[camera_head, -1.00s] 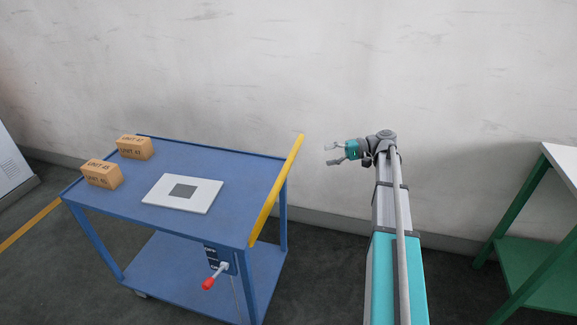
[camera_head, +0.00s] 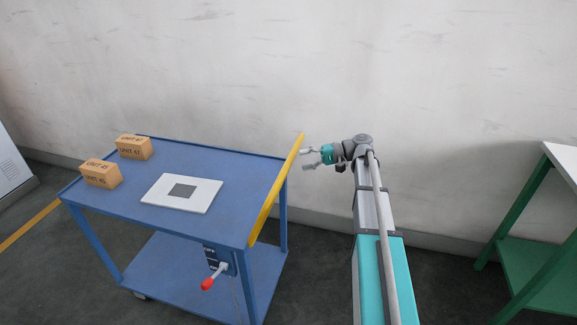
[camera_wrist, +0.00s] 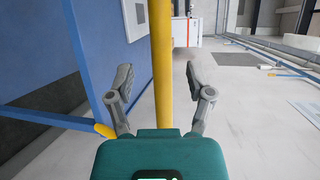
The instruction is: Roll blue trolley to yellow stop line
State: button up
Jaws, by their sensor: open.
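The blue trolley (camera_head: 150,208) stands left of centre in the head view. Its yellow handle bar (camera_head: 277,190) runs along its right end. The yellow stop line (camera_head: 30,225) lies on the floor at the left, beyond the trolley's far end. My gripper (camera_head: 304,159) is open just right of the handle bar's upper end. In the wrist view, the handle bar (camera_wrist: 161,60) runs upright between the open fingers of my gripper (camera_wrist: 158,72). I see no contact between fingers and bar.
Two labelled boxes (camera_head: 118,160) and a white plate with a dark square (camera_head: 180,194) rest on the trolley. A red-knobbed lever (camera_head: 208,283) juts out below its top. A green-framed table (camera_head: 535,265) stands right. A pale wall (camera_head: 330,75) runs behind.

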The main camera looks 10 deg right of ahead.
aim_at(292, 162)
jog(key=shift+b+x, duration=0.45)
jog(key=shift+x, duration=2.4)
grip_shut()
